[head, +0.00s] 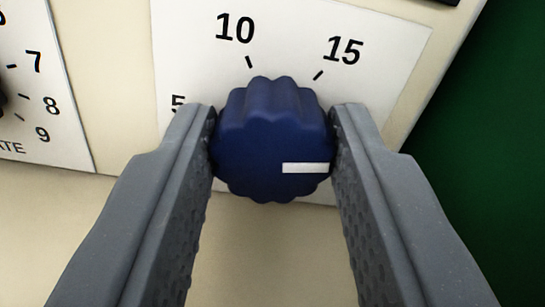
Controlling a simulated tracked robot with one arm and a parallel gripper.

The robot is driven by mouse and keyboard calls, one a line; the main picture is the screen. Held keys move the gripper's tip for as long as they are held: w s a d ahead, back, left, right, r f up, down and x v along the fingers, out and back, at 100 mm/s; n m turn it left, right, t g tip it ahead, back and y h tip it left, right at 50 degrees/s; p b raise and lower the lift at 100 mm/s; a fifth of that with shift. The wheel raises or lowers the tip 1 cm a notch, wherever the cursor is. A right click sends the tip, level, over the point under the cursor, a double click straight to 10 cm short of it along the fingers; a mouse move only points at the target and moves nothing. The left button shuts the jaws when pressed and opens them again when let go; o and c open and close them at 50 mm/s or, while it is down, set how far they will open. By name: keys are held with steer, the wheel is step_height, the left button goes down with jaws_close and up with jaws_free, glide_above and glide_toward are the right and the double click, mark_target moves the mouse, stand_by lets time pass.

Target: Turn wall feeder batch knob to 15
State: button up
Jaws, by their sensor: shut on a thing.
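The batch knob (262,135) is dark blue with a scalloped edge and sits in the middle of the head view. Its white pointer line (306,168) points right and very slightly down, clockwise past the 15 mark. The white dial plate (190,60) behind it shows 10 with a tick above the knob, 15 with a tick at upper right, and part of a 5 at left. My gripper (272,140) is shut on the knob, one grey finger on each side. The fingers hide parts of the scale at lower left and right.
A second dial plate (40,110) at the left edge shows 7, 8, 9 and the letters "ATE"; its dark knob is mostly cut off. The panel (110,60) is cream. A dark green surface (490,120) lies beyond its right edge. A black item (440,1) is cut off at the top.

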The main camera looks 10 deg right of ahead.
steer(key=shift+r+n+p, duration=0.4)
steer(key=shift+n+p, duration=0.5)
steer(key=shift+p, duration=0.25)
steer(key=n+p, duration=0.3)
steer(key=shift+f+n, duration=0.2)
steer(key=shift+n, duration=0.1)
steer(key=shift+a+f+n+p, duration=0.1)
steer(key=shift+n+p, duration=0.55)
steer(key=shift+n, duration=0.4)
steer(key=shift+a+f+n+p, duration=0.1)
steer(key=shift+n+p, duration=0.55)
steer(key=shift+n, duration=0.4)
steer(key=o, duration=1)
